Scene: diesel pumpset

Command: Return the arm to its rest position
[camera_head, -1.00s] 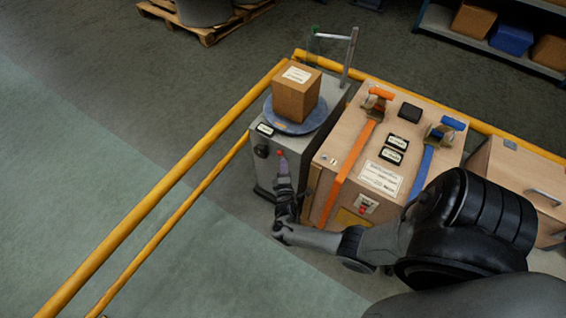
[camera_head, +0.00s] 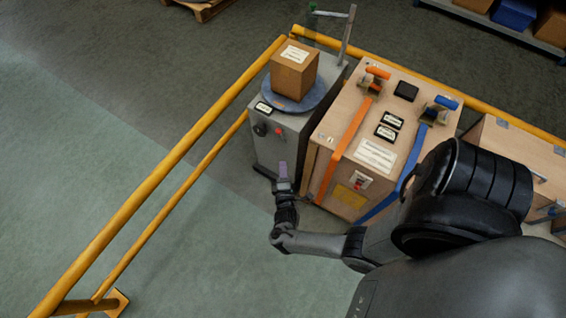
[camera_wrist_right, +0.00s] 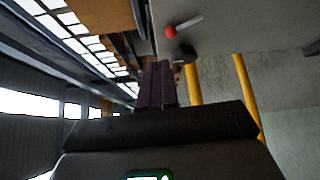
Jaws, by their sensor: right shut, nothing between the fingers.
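My right gripper (camera_head: 283,170) is shut and empty in front of the grey cabinet (camera_head: 262,158), below a small red button (camera_head: 279,131) on its front. In the right wrist view my closed fingers (camera_wrist_right: 157,85) point toward the cabinet face, apart from the red button (camera_wrist_right: 171,32), which has a pale stick-like part beside it. My right arm (camera_head: 310,243) reaches in from the lower right. My left gripper is not in view.
A cardboard box (camera_head: 294,72) sits on a round blue plate (camera_head: 298,103) on the cabinet. A wooden crate (camera_head: 335,190) with orange and blue straps stands beside it. Yellow rails (camera_head: 165,175) border the left and back. Open floor lies at left.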

